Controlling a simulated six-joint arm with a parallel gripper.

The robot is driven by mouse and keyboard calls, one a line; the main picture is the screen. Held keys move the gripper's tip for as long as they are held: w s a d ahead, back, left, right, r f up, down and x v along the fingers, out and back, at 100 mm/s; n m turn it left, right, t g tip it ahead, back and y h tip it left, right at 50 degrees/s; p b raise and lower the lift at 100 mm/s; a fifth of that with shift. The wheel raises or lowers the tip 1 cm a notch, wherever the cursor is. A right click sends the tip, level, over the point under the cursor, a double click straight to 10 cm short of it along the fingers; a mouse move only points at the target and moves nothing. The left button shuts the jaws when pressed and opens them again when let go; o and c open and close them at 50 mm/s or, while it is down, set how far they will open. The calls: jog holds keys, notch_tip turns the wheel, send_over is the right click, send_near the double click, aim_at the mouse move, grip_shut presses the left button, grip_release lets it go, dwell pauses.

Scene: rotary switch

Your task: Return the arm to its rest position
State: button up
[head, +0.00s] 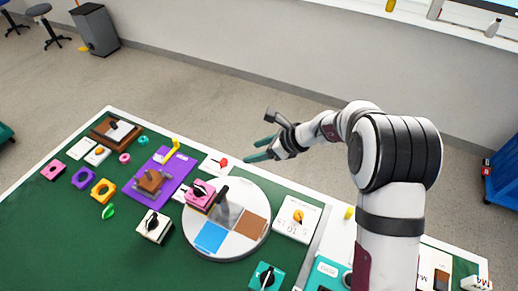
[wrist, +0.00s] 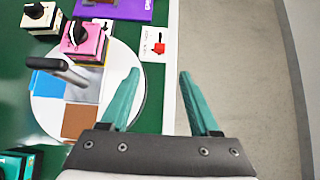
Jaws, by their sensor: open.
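My gripper (head: 261,150) is at the end of my outstretched arm, above the far edge of the green table in the head view. Its two teal fingers (wrist: 160,98) are spread wide in the wrist view with nothing between them. Below and left of the fingers is a round turntable (wrist: 118,57) with blue, brown and white areas. A pink block with a black rotary knob (wrist: 82,38) sits at the turntable's rim. It also shows in the head view (head: 200,197).
A white plate with a red switch (wrist: 154,47) lies near the table edge. A purple board (head: 163,186) and several small parts lie at left.

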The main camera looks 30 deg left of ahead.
jog(key=shift+d+r, duration=0.45)
jog(key=shift+d, duration=0.05)
jog(key=s+d+r+n+h, duration=0.2)
jog(key=s+d+r+n, duration=0.2)
jog(key=s+d+r, duration=0.35)
jog(key=s+d+r+n+h, duration=0.2)
jog(key=s+d+r+n, duration=0.25)
jog(key=s+d, duration=0.5)
jog(key=s+d+n+h, duration=0.1)
jog(key=s+d, duration=0.2)
jog(key=d, duration=0.1)
jog(key=s+d+f+n+h, duration=0.1)
jog(key=s+d, duration=0.2)
jog(key=s, duration=0.1)
jog(key=s+d+f+n+h, duration=0.1)
jog(key=s+d+n, duration=0.1)
jog(key=s+d, duration=0.1)
jog(key=shift+s+d+f, duration=0.2)
jog(key=shift+s+d, duration=0.2)
jog(key=shift+d, duration=0.4)
